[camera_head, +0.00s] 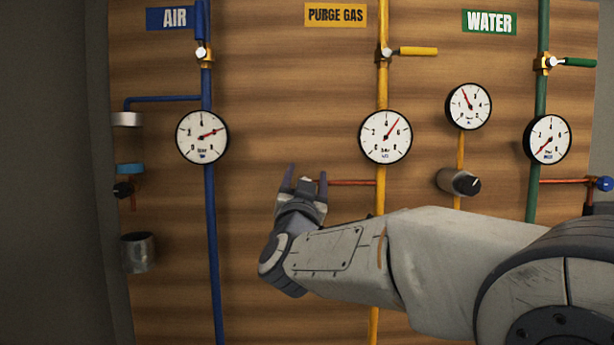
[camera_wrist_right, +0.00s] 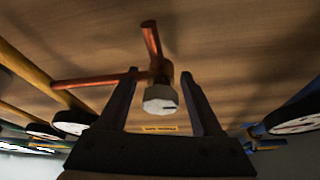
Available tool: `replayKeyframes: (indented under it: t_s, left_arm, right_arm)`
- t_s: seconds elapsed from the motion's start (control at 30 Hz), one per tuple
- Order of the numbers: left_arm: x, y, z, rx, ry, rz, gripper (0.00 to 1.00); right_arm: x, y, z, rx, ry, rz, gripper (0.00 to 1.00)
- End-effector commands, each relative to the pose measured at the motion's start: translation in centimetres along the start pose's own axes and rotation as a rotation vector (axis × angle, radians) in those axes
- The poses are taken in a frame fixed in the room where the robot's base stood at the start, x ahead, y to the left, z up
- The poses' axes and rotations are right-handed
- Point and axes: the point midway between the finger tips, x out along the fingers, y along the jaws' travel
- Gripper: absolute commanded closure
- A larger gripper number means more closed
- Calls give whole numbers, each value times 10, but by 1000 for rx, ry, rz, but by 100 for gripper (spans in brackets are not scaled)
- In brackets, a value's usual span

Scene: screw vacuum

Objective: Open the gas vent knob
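The gas vent knob (camera_wrist_right: 160,99) is a small pale grey knob with a dark mark, at the end of a copper-red pipe (camera_head: 350,183) branching left from the yellow purge gas pipe (camera_head: 382,85). My right gripper (camera_head: 306,175) is at this pipe end in the head view, its fingers pointing up. In the right wrist view my right gripper (camera_wrist_right: 160,80) is open, with one finger on each side of the knob and a visible gap on both sides. In the head view the knob is mostly hidden by the gripper. My left gripper is not in view.
A purge gas gauge (camera_head: 385,137) sits above right of the gripper. A yellow valve handle (camera_head: 418,51) lies horizontal higher up. A dark regulator knob (camera_head: 463,183) and a water gauge (camera_head: 547,138) are to the right. The blue air pipe (camera_head: 211,250) runs left; bare wood lies between.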

Motion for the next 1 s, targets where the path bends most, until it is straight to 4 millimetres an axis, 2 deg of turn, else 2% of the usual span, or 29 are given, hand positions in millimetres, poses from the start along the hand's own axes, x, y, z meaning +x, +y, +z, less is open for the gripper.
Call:
replayKeyframes:
  t_s: [0.03,0.13,0.17,0.57,1.0]
  left_arm:
    - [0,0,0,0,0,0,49]
    - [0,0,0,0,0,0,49]
    - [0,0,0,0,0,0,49]
    - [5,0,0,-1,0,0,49]
    - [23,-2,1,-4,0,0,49]
  right_arm:
    - [0,0,0,0,0,0,56]
    - [0,0,0,0,0,0,94]
    - [0,0,0,0,0,0,100]
    - [-1,0,1,-58,0,-23,100]
    - [-1,-4,2,-382,2,-156,100]
